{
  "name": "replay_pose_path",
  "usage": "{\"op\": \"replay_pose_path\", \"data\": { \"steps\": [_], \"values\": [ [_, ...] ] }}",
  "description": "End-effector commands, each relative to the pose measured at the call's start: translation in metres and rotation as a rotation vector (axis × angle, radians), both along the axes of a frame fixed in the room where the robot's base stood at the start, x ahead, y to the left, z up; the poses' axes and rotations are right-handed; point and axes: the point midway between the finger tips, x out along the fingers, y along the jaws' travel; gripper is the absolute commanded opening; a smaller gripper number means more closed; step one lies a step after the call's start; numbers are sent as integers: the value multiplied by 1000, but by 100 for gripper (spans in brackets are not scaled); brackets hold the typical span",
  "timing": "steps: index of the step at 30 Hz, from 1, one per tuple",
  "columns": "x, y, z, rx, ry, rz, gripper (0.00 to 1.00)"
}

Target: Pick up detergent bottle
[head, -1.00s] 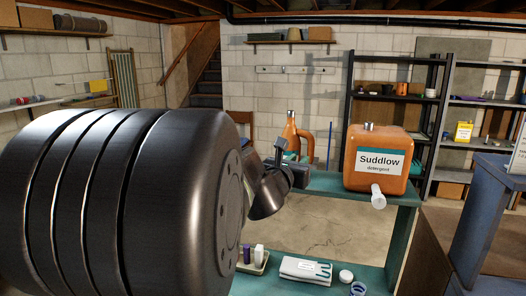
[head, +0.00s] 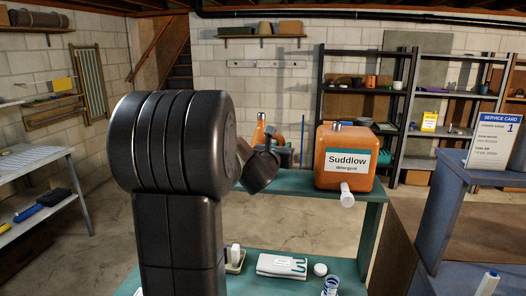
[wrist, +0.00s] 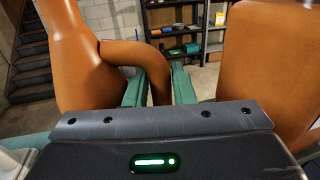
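An orange bottle with a looped handle (head: 259,131) stands on the teal shelf, partly hidden behind my arm in the head view. In the wrist view the bottle (wrist: 82,62) is large at left, upright, its handle (wrist: 158,82) reaching down between my two teal fingers. My gripper (wrist: 160,84) is open around the handle; no firm squeeze shows. A bigger orange container labelled "Suddlow detergent" (head: 345,160), with a white spout, stands to the right on the same shelf. It also fills the right of the wrist view (wrist: 275,60).
The teal shelf unit (head: 300,183) has a lower board holding a folded cloth (head: 282,265), a tray and white caps. A blue-grey stand with a service card (head: 492,140) is at right. A workbench (head: 35,165) is at left. Open concrete floor lies between.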

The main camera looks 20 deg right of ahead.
Motion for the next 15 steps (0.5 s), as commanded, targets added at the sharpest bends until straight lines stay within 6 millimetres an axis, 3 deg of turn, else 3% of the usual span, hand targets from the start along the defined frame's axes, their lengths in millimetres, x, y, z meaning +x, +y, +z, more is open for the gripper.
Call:
{"op": "replay_pose_path", "data": {
  "steps": [9,13,15],
  "values": [
    [4,-4,-1,0,0,0,22],
    [4,-4,-1,0,0,0,0],
    [4,-4,-1,0,0,0,0]
  ]
}}
